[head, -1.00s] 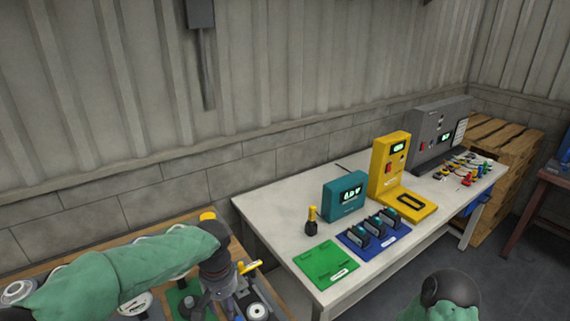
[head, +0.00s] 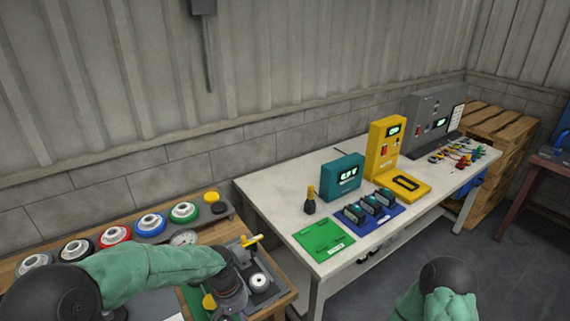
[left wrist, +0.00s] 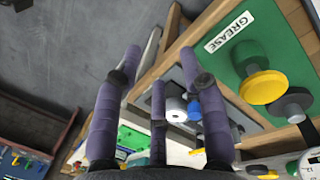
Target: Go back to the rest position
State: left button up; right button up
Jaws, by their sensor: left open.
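My left arm reaches in from the left in the head view, in a green sleeve. Its gripper (head: 232,300) hangs over the right end of the wooden bench (head: 285,298), its tips partly cut off or hidden. In the left wrist view the purple fingers (left wrist: 160,85) are spread with nothing held between them. A white roll-shaped part (left wrist: 176,108) shows beyond the fingers. My right arm shows only as a black joint and green sleeve at the bottom right of the head view; its gripper is out of the picture.
Coloured ring parts, including a red one (head: 115,235), line the wooden bench's back. A white table (head: 270,200) carries a green mat (head: 322,238), a blue mat with devices, a teal meter (head: 342,176) and a yellow tester (head: 384,150). A green GREASE panel (left wrist: 240,55) shows in the wrist view.

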pick_arm(q)
jog(key=s+d+f+h, duration=0.1)
jog(key=s+f, duration=0.7)
jog(key=f, duration=0.4)
jog(key=s+d+f+h, duration=0.1)
jog(key=s+f, duration=0.8)
jog(key=f, duration=0.3)
jog(key=shift+d+n+t, duration=0.25)
jog(key=shift+n+t, duration=0.15)
